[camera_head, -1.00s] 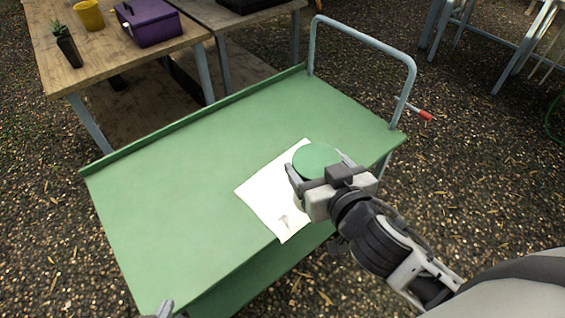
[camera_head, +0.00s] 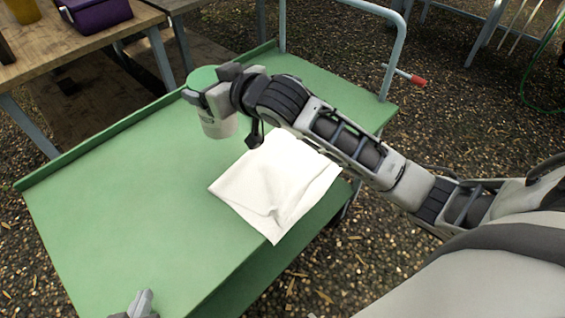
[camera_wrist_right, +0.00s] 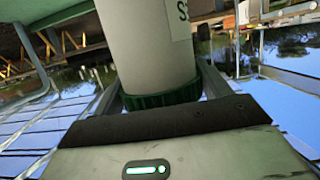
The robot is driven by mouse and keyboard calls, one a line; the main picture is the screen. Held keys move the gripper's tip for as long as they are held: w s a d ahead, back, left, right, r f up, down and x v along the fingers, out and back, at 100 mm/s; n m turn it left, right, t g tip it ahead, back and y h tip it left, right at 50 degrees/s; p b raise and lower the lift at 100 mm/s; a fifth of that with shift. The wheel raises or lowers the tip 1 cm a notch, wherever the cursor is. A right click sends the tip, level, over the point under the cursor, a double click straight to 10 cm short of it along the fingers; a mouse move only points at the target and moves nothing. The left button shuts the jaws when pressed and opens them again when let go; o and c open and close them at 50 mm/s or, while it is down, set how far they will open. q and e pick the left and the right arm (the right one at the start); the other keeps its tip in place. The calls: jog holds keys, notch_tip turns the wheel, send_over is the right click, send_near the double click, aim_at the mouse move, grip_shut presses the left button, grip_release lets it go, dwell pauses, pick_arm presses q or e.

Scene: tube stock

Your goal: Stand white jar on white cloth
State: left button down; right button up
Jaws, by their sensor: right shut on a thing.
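The white jar (camera_head: 217,127) has a green lid and a printed label. My right gripper (camera_head: 207,87) is shut on it near the lid. The jar is upright or nearly so, beyond the far left edge of the white cloth and apart from it in the picture. I cannot tell whether its base touches the cart top. In the right wrist view the jar (camera_wrist_right: 150,45) is between the fingers, its green lid close to the palm. The white cloth (camera_head: 268,190) lies creased near the cart's front edge. My left gripper (camera_head: 140,304) shows only partly at the bottom; its opening is unclear.
The green cart top (camera_head: 120,200) is clear to the left of the cloth. A raised lip runs along its far edge, and a grey handle rail (camera_head: 345,8) stands at the right end. A wooden table (camera_head: 70,45) with a purple box (camera_head: 95,12) is behind.

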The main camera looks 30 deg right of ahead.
pick_arm(q)
jog(key=shift+f+b, duration=0.25)
jog(key=shift+b, duration=0.1)
jog(key=shift+d+r, duration=0.1)
jog(key=shift+b, duration=0.35)
pick_arm(e)
jog(key=s+d+f, duration=0.8)
jog(key=d+f, duration=0.2)
jog(key=f, duration=0.2)
jog(key=shift+d+f, duration=0.3)
jog(key=shift+d, duration=0.1)
jog(key=shift+f, duration=0.1)
